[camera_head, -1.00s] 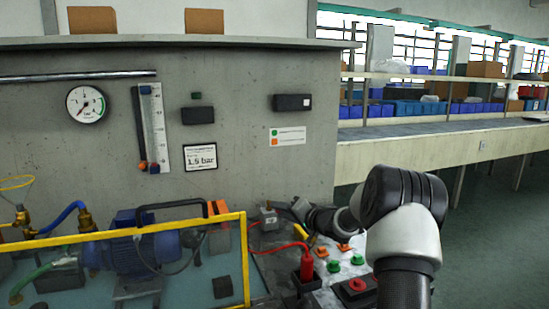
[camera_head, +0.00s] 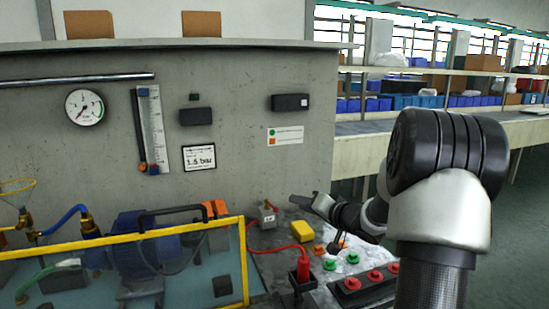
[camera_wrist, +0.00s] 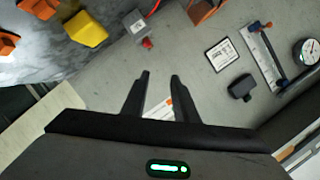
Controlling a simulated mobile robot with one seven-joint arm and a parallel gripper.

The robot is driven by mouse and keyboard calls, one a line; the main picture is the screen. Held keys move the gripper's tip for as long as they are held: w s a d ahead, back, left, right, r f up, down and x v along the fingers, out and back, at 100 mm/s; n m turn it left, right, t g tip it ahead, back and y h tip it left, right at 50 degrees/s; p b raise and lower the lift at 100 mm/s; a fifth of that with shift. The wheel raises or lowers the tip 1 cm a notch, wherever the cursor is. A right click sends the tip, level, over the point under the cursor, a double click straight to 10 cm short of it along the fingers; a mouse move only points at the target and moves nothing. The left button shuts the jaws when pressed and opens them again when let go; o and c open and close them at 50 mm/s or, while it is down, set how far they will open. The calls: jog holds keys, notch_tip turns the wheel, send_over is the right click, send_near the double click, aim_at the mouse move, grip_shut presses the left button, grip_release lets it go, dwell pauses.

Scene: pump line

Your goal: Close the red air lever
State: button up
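A small grey box (camera_head: 267,215) stands on the bench by the wall, with a small red part on it that may be the red air lever. In the wrist view this red part (camera_wrist: 147,43) shows at the edge of the grey box (camera_wrist: 136,21). A red hose runs near the box. My gripper (camera_head: 303,202) is right of and above the box, apart from it. In the wrist view the two fingers of my gripper (camera_wrist: 160,74) are spread, with nothing between them. The lever's exact position is too small to tell.
A red plug (camera_head: 303,266) with a red hose stands in front. A yellow block (camera_head: 302,231), green and orange buttons, and a red-button panel (camera_head: 362,285) lie nearby. A yellow rail (camera_head: 120,237) guards the blue pump (camera_head: 145,244). The wall carries a gauge (camera_head: 84,107).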

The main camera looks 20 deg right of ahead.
jog(key=s+a+r+n+h, duration=0.2)
jog(key=a+r, duration=0.3)
jog(key=r, duration=0.3)
jog(key=s+a+r+n+h, duration=0.1)
jog(key=a+r+n+h, duration=0.1)
jog(key=a+r, duration=0.3)
notch_tip(320, 180, up, 3)
jog(key=shift+s+r+p, duration=0.2)
jog(key=shift+s+p, duration=0.15)
jog(key=shift+p, duration=0.05)
